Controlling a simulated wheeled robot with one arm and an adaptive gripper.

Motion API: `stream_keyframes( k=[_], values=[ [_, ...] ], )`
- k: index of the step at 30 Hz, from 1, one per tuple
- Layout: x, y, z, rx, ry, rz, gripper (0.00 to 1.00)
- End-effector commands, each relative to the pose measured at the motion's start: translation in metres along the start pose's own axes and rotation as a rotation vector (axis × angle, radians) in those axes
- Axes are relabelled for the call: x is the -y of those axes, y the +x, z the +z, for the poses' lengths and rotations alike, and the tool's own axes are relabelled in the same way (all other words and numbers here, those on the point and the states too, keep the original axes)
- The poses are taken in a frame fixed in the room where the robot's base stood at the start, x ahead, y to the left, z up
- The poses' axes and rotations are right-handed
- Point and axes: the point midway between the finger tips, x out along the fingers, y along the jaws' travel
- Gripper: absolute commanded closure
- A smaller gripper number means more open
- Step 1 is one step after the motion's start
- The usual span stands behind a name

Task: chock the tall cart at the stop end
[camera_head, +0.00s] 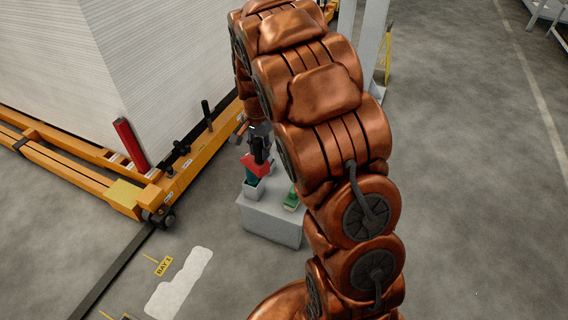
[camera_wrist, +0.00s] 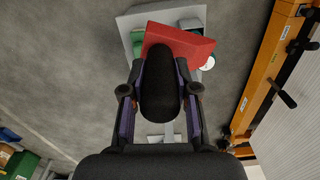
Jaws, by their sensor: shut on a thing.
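A red wedge-shaped chock (camera_head: 256,166) with a black handle is at my gripper (camera_head: 261,139), just above a grey pedestal (camera_head: 272,222). In the wrist view the red chock (camera_wrist: 185,44) lies beyond the fingertips, and my gripper (camera_wrist: 160,95) is closed around the dark rounded handle. I cannot tell whether the chock touches the things under it. The tall cart (camera_head: 124,193), with an orange frame and a high white stack, stands at the left. A dark caster shows at its near corner, by a dark floor strip (camera_head: 112,268).
A green piece (camera_head: 291,200) and a small pale holder (camera_head: 252,188) are on the pedestal. A red post (camera_head: 131,145) and black levers rise from the cart's edge. A yellow floor label (camera_head: 163,266) and a white patch (camera_head: 180,284) lie in front.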

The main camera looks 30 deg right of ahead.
Motion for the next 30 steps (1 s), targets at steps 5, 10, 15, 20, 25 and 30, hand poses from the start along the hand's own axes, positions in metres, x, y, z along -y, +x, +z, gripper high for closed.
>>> stream_keyframes(
  k=[5,10,15,20,25,30],
  values=[
    [0.042,-0.047,0.023,-0.005,-0.411,-0.004,1.0],
    [0.064,-0.075,0.036,-0.008,-0.664,0.0,1.0],
    [0.079,-0.096,0.045,-0.01,-0.843,0.003,1.0],
    [0.09,-0.113,0.052,-0.013,-0.972,0.003,1.0],
    [0.096,-0.124,0.054,-0.019,-1.037,0.001,1.0],
    [0.095,-0.124,0.054,-0.02,-1.04,0.004,1.0]
  ],
)
